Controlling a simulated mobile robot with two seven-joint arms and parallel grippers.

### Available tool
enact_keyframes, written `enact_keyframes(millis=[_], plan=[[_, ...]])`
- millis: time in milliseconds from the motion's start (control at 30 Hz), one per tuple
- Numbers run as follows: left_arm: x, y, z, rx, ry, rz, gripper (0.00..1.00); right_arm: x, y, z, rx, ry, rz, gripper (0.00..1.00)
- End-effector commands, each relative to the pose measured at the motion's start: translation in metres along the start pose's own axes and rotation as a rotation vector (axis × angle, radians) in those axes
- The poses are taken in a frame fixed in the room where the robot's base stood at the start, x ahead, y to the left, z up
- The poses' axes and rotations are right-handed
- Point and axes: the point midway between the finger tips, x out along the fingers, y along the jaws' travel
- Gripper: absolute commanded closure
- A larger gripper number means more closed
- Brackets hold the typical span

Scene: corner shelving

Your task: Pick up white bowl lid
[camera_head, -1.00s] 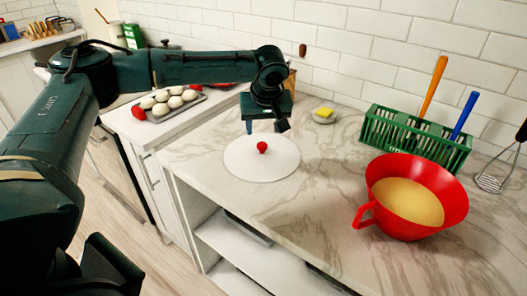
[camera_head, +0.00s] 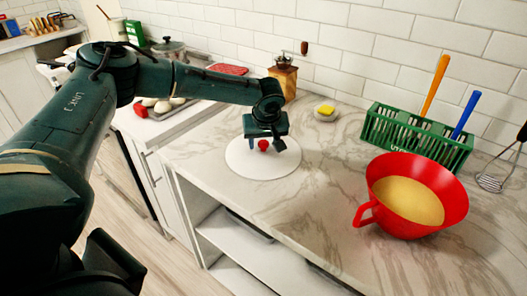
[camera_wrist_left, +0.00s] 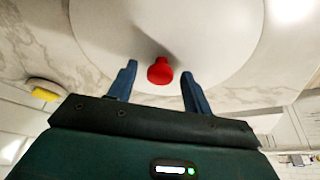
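The white bowl lid (camera_head: 250,170) lies flat on the marble counter, with a red knob (camera_head: 263,145) at its centre. It also shows in the left wrist view (camera_wrist_left: 215,30), where the red knob (camera_wrist_left: 160,71) sits between and slightly beyond the two blue fingertips. My left gripper (camera_head: 265,143) points down over the lid, its fingers on either side of the knob. In the left wrist view my left gripper (camera_wrist_left: 157,76) is open, with a gap on both sides of the knob. My right gripper is not clearly in view.
A red bowl (camera_head: 385,222) with yellowish contents stands to the right on the counter (camera_head: 320,205). Behind it is a green rack (camera_head: 410,138) with utensils. A small dish with a yellow sponge (camera_head: 325,113) and a wooden grinder (camera_head: 284,78) stand near the wall.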

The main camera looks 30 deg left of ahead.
Motion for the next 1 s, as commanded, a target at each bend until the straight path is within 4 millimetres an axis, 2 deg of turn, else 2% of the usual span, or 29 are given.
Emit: enact_keyframes(millis=[67, 567, 833, 1000], plan=[[0.000, 0.000, 0.000, 0.000, 0.000, 0.000, 0.57, 0.000, 0.000, -0.001, 0.000, 0.001, 0.000, 0.54], [-0.001, 0.000, 0.000, 0.000, 0.001, 0.000, 0.98, -0.002, -0.001, -0.004, 0.001, 0.008, -0.001, 0.54], [-0.006, 0.000, -0.003, -0.002, 0.001, 0.001, 0.99, -0.003, -0.002, 0.000, 0.003, 0.000, -0.003, 0.54], [-0.031, 0.000, -0.013, -0.004, 0.002, 0.004, 0.99, -0.002, -0.002, 0.002, 0.003, 0.000, -0.004, 0.54]])
